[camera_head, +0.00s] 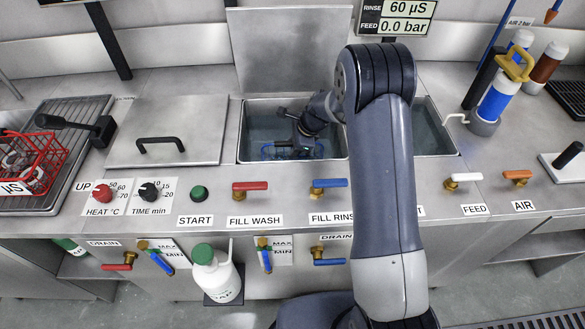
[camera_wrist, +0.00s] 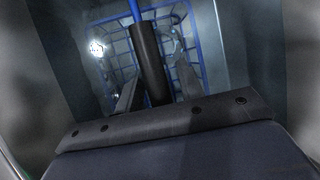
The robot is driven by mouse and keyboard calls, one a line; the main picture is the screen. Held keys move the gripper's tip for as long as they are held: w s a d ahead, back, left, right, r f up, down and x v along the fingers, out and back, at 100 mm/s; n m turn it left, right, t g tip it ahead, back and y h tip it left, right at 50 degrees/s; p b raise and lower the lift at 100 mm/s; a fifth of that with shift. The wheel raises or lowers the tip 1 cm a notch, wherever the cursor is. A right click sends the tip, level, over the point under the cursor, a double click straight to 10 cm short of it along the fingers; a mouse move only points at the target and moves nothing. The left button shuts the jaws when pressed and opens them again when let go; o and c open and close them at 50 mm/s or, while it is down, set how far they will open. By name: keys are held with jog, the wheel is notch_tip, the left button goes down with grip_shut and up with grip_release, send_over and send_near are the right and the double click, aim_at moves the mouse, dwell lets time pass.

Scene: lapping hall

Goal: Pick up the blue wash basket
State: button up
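The blue wash basket (camera_head: 281,151) sits low in the middle tank, partly hidden by my arm and gripper. The wrist view shows its blue wire mesh (camera_wrist: 188,45) and a blue rod leading into a dark cylindrical grip (camera_wrist: 147,55). My gripper (camera_head: 306,140) reaches down into this tank over the basket. In the wrist view my gripper (camera_wrist: 157,85) has one finger on each side of the dark grip. The fingers look apart, with a gap at the right finger; contact is hard to judge in the dim light.
Tank walls (camera_wrist: 238,45) stand close around my gripper. A raised lid (camera_head: 288,50) stands behind the tank. A closed lid (camera_head: 165,130) with a black handle is left of it; a red basket (camera_head: 35,160) stands on the far-left rack. Valve levers (camera_head: 250,187) line the front.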

grip_shut()
dwell(0.3)
jog(key=shift+r, duration=0.15)
